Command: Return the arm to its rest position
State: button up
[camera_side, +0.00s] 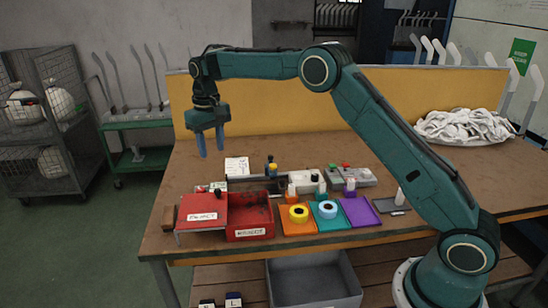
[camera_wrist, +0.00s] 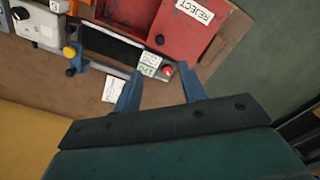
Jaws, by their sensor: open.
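My gripper (camera_side: 210,143) hangs over the left back part of the wooden table (camera_side: 280,151), its two blue fingers pointing down. The fingers are apart with nothing between them. In the wrist view my gripper (camera_wrist: 160,90) also shows open and empty, with the fingers over the table near the red REJECT box. My arm is raised and reaches left from its base at the right. No held object shows in either view.
Below stand a red REJECT box (camera_side: 201,219), a red bin (camera_side: 250,231), and orange, teal and purple trays (camera_side: 358,212). A white pile of socks (camera_side: 463,127) lies at the back right. A yellow panel (camera_side: 300,108) stands behind the table. A grey bin (camera_side: 313,283) sits below.

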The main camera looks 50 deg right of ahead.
jog(key=shift+r, duration=0.3)
jog(key=s+r+t, duration=0.3)
jog(key=s+r, duration=1.2)
jog(key=s, duration=0.4)
jog(key=s+f+t, duration=0.1)
jog(key=s+f, duration=0.2)
jog(key=s, duration=0.8)
jog(key=s+f+n+t, duration=0.1)
jog(key=s+f, duration=0.1)
jog(key=s, duration=1)
jog(key=shift+s+d+f+t, duration=0.15)
jog(key=shift+d+f+t, duration=0.15)
jog(key=shift+f, duration=0.1)
